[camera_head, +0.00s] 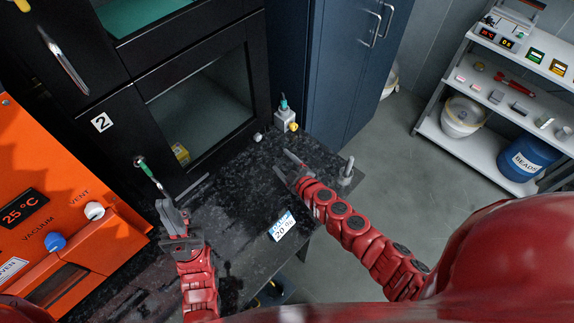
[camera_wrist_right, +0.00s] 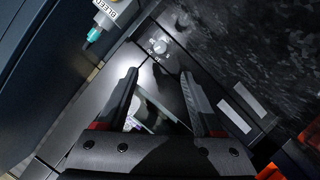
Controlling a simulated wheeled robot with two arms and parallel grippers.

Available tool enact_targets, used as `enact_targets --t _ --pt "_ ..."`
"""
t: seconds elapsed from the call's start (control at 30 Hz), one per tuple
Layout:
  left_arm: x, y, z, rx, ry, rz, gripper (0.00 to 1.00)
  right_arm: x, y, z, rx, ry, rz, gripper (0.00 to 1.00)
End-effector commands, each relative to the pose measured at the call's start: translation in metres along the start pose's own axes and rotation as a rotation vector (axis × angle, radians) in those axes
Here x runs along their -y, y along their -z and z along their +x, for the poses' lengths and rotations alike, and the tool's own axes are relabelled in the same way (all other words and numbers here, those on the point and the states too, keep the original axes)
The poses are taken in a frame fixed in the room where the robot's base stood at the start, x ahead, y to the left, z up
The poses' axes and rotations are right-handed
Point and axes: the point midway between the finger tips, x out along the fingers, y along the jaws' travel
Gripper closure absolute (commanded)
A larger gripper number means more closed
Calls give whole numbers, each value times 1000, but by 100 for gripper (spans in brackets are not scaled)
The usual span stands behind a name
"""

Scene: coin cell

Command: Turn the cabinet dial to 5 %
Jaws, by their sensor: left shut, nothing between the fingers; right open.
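A small pale round knob, apparently the cabinet dial (camera_head: 257,137), sits low at the right of the black cabinet's (camera_head: 131,62) window. In the right wrist view, the dial (camera_wrist_right: 158,46) is on a dark panel with small pale marks around it, too small to read. My right gripper (camera_head: 282,162) is open and empty, apart from the dial. In the wrist view its fingers (camera_wrist_right: 158,76) point toward the dial, which appears just beyond the tips. My left gripper (camera_head: 165,207) is shut and empty, near a green-handled rod on the cabinet front.
A grey valve with a yellow knob (camera_head: 293,127) stands right of the dial; it reads BLEED in the wrist view (camera_wrist_right: 108,14). An orange oven (camera_head: 75,205) is at left. A 20 g card (camera_head: 282,226) lies on the dark bench. A metal post (camera_head: 347,168) stands at its right edge.

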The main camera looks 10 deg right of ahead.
Motion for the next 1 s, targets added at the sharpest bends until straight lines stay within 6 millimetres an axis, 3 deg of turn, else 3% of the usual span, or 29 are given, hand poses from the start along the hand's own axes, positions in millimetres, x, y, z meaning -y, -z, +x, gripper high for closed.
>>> enact_targets --t 0.2,0.6,0.67,0.77,0.87,0.9,1.0 --pt "0 0 -3 0 0 0 100 1 -1 -19 0 2 0 32" --pt "0 -1 -4 0 0 0 100 2 0 -22 -3 4 4 32" --pt "0 -1 -6 0 0 0 100 8 -1 -22 -13 17 16 32" --pt "-1 -2 -13 0 0 0 100 34 3 -27 -77 76 73 32" --pt "-1 -4 -25 0 0 0 100 66 27 -40 -237 144 172 32" --pt "-2 -5 -31 0 0 0 100 73 44 -49 -333 155 219 32" --pt "-2 -7 -44 0 0 0 100 65 94 -84 -624 96 321 32"
